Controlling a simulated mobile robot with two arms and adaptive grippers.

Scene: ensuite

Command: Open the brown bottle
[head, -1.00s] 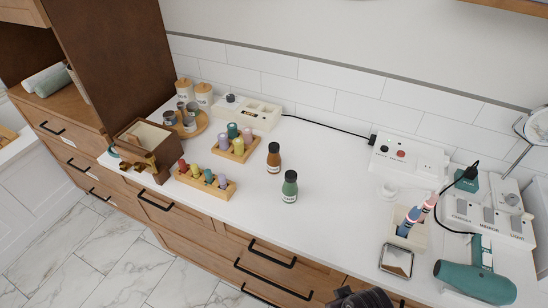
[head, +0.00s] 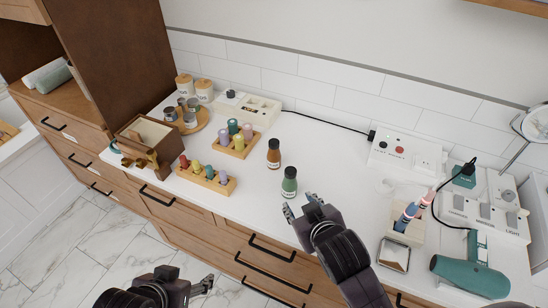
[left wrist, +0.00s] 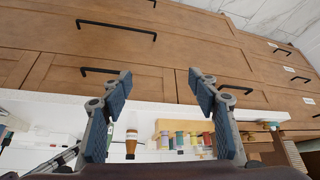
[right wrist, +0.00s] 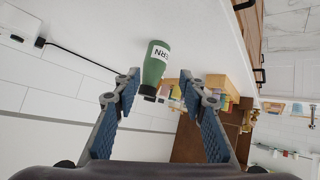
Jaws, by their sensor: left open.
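The brown bottle (head: 273,157) stands upright on the white counter, with a dark cap and a pale label. It also shows in the left wrist view (left wrist: 131,145), beyond the fingers. A green bottle (head: 289,184) with a dark cap stands just in front of it. My right gripper (head: 301,207) is open and empty, close to the green bottle on its near side. In the right wrist view the green bottle (right wrist: 155,68) shows beyond the open fingertips. My left gripper (head: 207,284) is open and empty, low in front of the drawers and away from both bottles.
Wooden holders with coloured pegs (head: 206,179) and a brown box (head: 143,138) stand to the left. A square mirror (head: 394,255), a brush holder (head: 408,228) and a teal hair dryer (head: 470,275) lie to the right. The counter behind the bottles is mostly clear.

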